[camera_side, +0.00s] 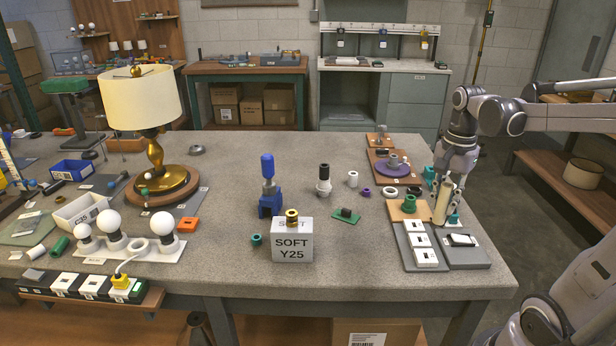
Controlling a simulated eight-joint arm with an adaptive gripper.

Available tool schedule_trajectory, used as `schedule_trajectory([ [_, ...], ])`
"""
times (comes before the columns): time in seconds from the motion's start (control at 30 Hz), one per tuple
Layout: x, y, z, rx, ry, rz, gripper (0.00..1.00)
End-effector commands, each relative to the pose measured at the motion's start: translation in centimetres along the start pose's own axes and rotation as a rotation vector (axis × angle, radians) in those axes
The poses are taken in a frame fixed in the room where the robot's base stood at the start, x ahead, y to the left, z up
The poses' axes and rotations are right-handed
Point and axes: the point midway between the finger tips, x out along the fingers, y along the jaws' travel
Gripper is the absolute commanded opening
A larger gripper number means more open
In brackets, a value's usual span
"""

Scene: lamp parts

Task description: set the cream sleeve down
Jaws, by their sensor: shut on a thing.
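The cream sleeve (442,203) stands nearly upright, slightly tilted, at the right end of the grey workbench (350,264). My gripper (446,194) comes down over it from above, shut on it with a finger on either side. The sleeve's lower end is close to a small board with teal parts; I cannot tell whether it touches. My fingers hide part of the sleeve's sides.
A green fitting (409,204) on a wooden board is just left of the sleeve. Grey plates with white switches (419,240) lie in front. A purple disc (391,167) lies behind. The bench is clear between the SOFT Y25 box (292,246) and the plates.

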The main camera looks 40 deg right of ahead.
Motion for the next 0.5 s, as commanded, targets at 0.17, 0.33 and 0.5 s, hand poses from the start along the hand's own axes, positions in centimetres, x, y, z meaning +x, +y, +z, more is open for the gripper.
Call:
schedule_trajectory([
  [0.17,-2.5,0.0,0.0,0.0,0.0,0.0,0.0],
  [0.33,-3.7,-3.1,0.3,-0.018,0.0,0.0,0.0],
  [0.5,-4.7,-7.2,1.1,-0.036,0.0,0.0,0.0],
])
